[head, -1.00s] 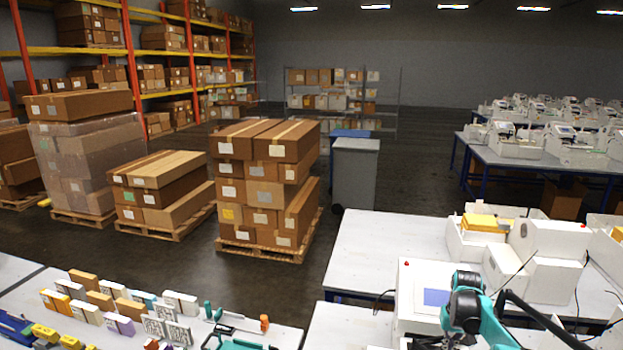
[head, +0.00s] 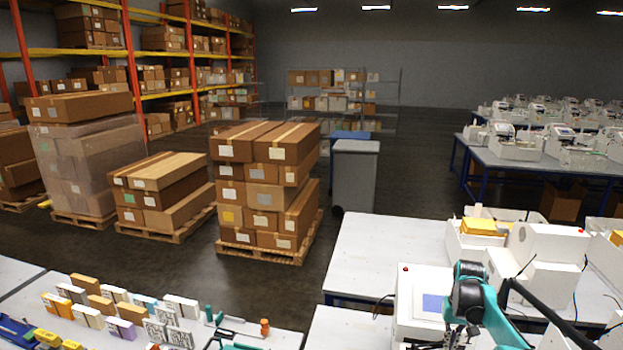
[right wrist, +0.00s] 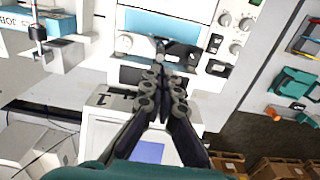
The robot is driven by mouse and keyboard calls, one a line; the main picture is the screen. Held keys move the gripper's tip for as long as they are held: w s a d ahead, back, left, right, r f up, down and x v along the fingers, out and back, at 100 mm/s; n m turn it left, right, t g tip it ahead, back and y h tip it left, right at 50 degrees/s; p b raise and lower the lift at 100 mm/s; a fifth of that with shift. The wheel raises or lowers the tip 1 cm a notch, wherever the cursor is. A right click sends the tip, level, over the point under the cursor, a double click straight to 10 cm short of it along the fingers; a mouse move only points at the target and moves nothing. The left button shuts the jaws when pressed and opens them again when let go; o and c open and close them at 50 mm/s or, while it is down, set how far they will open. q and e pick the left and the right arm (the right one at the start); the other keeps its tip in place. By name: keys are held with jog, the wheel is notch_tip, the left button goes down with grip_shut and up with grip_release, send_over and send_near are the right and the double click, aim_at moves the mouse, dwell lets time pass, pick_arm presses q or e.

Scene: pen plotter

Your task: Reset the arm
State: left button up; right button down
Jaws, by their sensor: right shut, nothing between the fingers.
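My right arm (head: 475,292) comes in from the lower right in the head view, over a white machine (head: 407,297) with a blue screen. My right gripper (right wrist: 163,72) is shut and empty in the right wrist view. Its dark fingers point toward a white panel (right wrist: 90,75) with knobs, switches and a teal strip, and seem apart from it. The white machine's blue-lilac screen (right wrist: 147,152) shows below the fingers. My left gripper is not in view.
Small boxes (head: 100,302) and teal-handled tools (head: 238,325) lie on the lower-left table. Teal tools (right wrist: 297,85) also show in the wrist view. White machines (head: 545,250) stand behind my right arm. Stacked cartons (head: 265,190) and a grey bin (head: 355,175) stand on the floor.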

jog(key=shift+a, duration=0.2)
jog(key=s+a+f+n+t+b, duration=0.15)
jog(key=s+a+t+b, duration=0.25)
jog(key=s+a+b, duration=1)
jog(key=s+a+f+t+b, duration=0.1)
jog(key=s+a+f+b, duration=0.2)
jog(key=s+f+b, duration=0.3)
jog(key=s+a+f+n+t+b, duration=0.1)
jog(key=s+a+f+t+b, duration=0.1)
jog(key=s+a+f+b, duration=0.2)
jog(key=s+f+b, duration=0.2)
jog(key=s+f, duration=0.2)
jog(key=f, duration=0.1)
jog(key=shift+s+f, duration=0.3)
jog(key=shift+s, duration=0.1)
